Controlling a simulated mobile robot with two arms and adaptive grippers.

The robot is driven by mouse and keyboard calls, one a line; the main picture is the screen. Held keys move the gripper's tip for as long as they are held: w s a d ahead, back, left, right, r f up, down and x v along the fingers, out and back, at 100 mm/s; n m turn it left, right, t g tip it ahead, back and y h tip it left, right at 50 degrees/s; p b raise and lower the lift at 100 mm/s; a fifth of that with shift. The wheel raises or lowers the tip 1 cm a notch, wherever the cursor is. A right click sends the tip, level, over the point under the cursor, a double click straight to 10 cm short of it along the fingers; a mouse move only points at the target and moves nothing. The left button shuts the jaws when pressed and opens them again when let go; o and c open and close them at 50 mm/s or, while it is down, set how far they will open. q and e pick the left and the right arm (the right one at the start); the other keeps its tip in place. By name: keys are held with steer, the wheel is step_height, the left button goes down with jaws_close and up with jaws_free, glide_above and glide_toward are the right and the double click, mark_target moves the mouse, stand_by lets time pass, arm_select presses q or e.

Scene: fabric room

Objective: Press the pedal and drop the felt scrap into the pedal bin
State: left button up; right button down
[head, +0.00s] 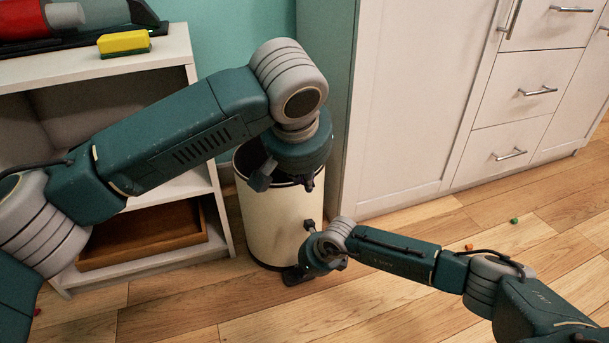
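The pedal bin (282,225) is a cream cylinder with dark bands at top and bottom, standing on the floor beside the shelf. Its dark opening shows around my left gripper; I cannot make out a lid. My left gripper (284,183) points down over the bin's mouth, its fingers spread and nothing visible between them. My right gripper (301,250) is low at the bin's front right side, its fingers apart, one near the floor by the bin's base. The pedal is hidden or cannot be told from that finger. I see no felt scrap for certain.
A white shelf (145,66) with a wooden tray (145,256) stands left of the bin. A yellow-green sponge (124,43) lies on top. White cabinets (405,100) stand at the right. Small red (469,246) and green (514,221) bits lie on the wooden floor.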

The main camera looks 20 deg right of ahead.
steer(key=shift+s+d+f, duration=0.1)
steer(key=shift+s+f, duration=0.05)
arm_select(q)
steer(key=w, duration=1.6)
steer(key=shift+a, duration=0.25)
steer(key=o, duration=0.7)
steer(key=shift+o, duration=0.2)
steer(key=s, duration=1.6)
steer(key=shift+d, duration=0.25)
arm_select(e)
steer(key=shift+r, duration=0.2)
